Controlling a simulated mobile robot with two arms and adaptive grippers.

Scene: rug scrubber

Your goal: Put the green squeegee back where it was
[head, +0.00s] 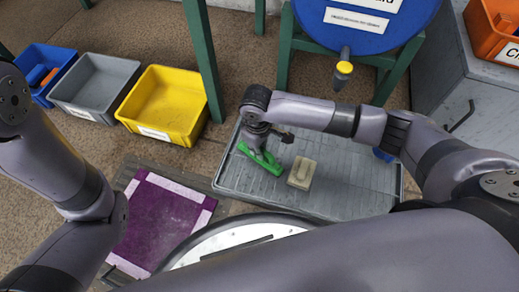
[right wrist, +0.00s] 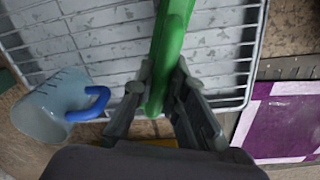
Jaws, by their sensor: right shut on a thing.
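The green squeegee (head: 264,162) is in my right gripper (head: 262,138), over the left part of a grey tray (head: 340,205). In the right wrist view, the squeegee (right wrist: 174,35) runs up and down between the two fingers of the right gripper (right wrist: 163,85), which are shut on it. Whether the squeegee touches the tray is hard to tell. My left arm shows at the left in the head view, but its gripper is out of the picture.
A beige block (head: 302,172) lies on the tray. A purple rug (head: 160,225) lies to its left. Blue (head: 42,75), grey (head: 95,85) and yellow (head: 166,102) bins stand behind. A blue barrel (head: 365,25) has a tap. A blue-handled jug (right wrist: 45,110) shows in the wrist view.

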